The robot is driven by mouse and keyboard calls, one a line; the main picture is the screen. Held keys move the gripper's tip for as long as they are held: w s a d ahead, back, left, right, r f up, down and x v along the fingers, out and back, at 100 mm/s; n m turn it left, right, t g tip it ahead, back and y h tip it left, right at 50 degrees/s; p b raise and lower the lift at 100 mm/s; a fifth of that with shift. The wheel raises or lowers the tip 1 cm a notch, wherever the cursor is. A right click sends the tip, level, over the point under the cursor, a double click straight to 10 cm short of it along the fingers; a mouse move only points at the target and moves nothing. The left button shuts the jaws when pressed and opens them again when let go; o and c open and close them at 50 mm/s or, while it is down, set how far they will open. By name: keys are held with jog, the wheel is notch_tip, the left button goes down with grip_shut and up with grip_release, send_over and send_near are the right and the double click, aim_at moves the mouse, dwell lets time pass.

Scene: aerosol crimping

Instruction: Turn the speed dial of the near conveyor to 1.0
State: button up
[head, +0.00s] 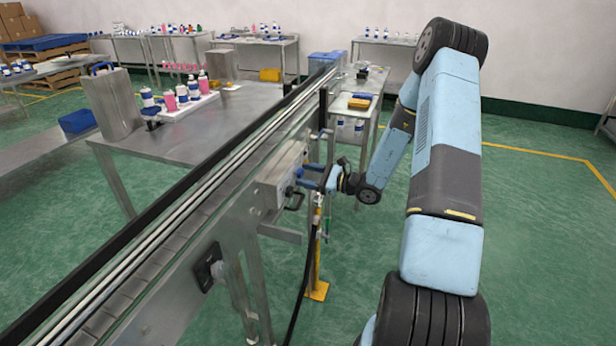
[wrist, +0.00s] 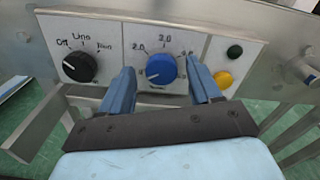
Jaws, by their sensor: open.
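The blue speed dial (wrist: 161,68) sits on a light control panel with printed numbers around it, of which 2.0 and 3.0 are readable. The dial's white mark appears toward its lower left; the number there is hard to read. My gripper (wrist: 158,80) is open, with one blue finger on each side of the dial. Whether the fingers touch it I cannot tell. In the head view my gripper (head: 308,178) is at the control box (head: 282,180) on the side of the near conveyor (head: 190,225); the dial is too small to make out there.
A black selector knob (wrist: 80,66) is left of the dial. A dark green button (wrist: 234,52) and a yellow button (wrist: 223,79) are to its right. A metal rail (wrist: 75,98) runs below the panel. A steel table (head: 180,140) with bottles stands beyond the conveyor.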

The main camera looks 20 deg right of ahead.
jog(key=v, duration=1.3)
jog(key=shift+s+d, duration=0.2)
jog(key=shift+d, duration=0.05)
